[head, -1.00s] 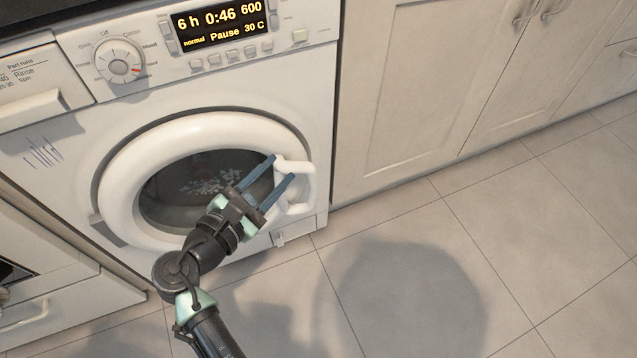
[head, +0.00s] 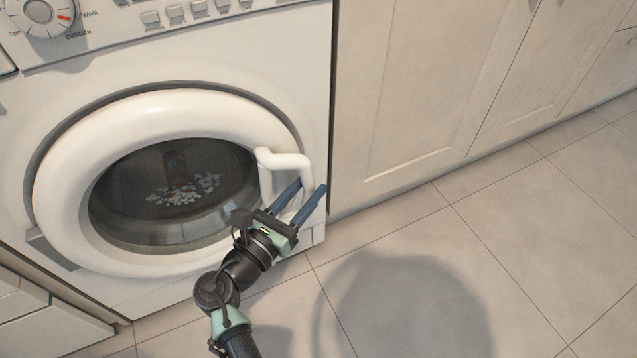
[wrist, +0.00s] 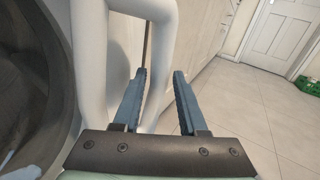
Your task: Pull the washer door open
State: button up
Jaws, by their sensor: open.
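The washer door (head: 150,107) is a thick white ring around dark glass, and it looks shut in the head view. Its white handle (head: 285,160) is a loop on the door's right side. My gripper (head: 311,186) is open at the handle's outer right bar, with one finger on each side of it. The wrist view shows this handle bar (wrist: 158,60) between the open fingers (wrist: 157,76), with gaps still visible. The inner handle bar (wrist: 90,60) lies left of both fingers. Contact with the bar cannot be told.
The washer's control panel (head: 110,25) is above the door. A beige cabinet (head: 430,80) stands close on the right. The tiled floor (head: 500,240) in front is clear. A white room door (wrist: 280,28) and a green crate (wrist: 308,85) are far off in the wrist view.

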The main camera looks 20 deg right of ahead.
jog(key=shift+b+x, duration=0.85)
jog(key=shift+x, duration=1.4)
jog(key=shift+c, duration=0.4)
jog(key=shift+a, duration=0.1)
grip_shut()
